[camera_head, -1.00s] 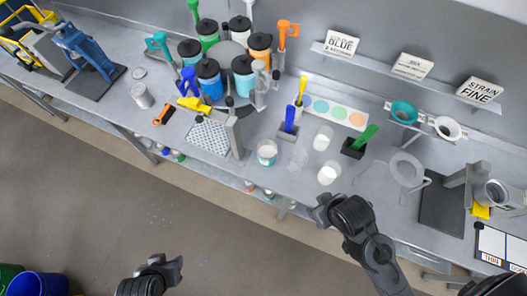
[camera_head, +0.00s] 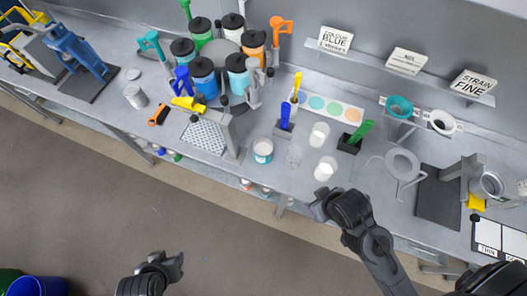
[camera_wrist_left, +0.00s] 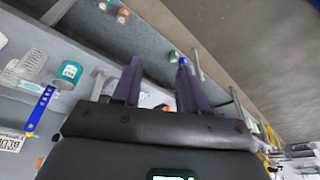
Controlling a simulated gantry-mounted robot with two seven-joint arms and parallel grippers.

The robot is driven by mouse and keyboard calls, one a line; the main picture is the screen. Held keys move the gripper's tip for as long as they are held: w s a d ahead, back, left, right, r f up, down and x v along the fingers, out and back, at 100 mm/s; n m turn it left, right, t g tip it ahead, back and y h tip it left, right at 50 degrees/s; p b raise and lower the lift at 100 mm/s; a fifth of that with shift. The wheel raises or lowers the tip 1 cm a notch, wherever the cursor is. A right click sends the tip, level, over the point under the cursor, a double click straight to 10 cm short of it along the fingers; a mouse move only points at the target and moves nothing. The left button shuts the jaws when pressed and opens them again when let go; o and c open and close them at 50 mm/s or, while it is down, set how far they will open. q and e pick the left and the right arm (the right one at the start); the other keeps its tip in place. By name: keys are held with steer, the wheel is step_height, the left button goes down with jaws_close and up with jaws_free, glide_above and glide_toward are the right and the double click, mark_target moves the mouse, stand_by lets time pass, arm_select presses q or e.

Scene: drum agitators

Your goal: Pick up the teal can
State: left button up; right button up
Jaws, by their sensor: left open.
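A can with a teal band and a pale top (camera_head: 262,151) stands upright near the front edge of the bench. In the left wrist view a teal can with a white label (camera_wrist_left: 69,72) shows at left, beside a clear cup. My left gripper (camera_head: 172,266) is over the floor in front of the bench, well apart from the can. Its two dark fingers are spread with nothing between them in the left wrist view (camera_wrist_left: 160,82). My right gripper (camera_head: 320,204) is near the bench's front edge, right of the can; its jaws are too unclear to judge.
A clear cup (camera_head: 294,156) and white cups (camera_head: 325,169) stand right of the can. A grey perforated plate with a stand (camera_head: 204,136) is to its left. Blue (camera_head: 285,117) and green (camera_head: 361,132) tools stand behind. Small cans sit on a lower shelf. The floor in front is open.

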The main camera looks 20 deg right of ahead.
arm_select(q)
steer(key=shift+o, duration=0.4)
steer(key=shift+a, duration=0.1)
steer(key=o, duration=1)
steer(key=shift+c, duration=0.2)
steer(key=shift+o, duration=0.2)
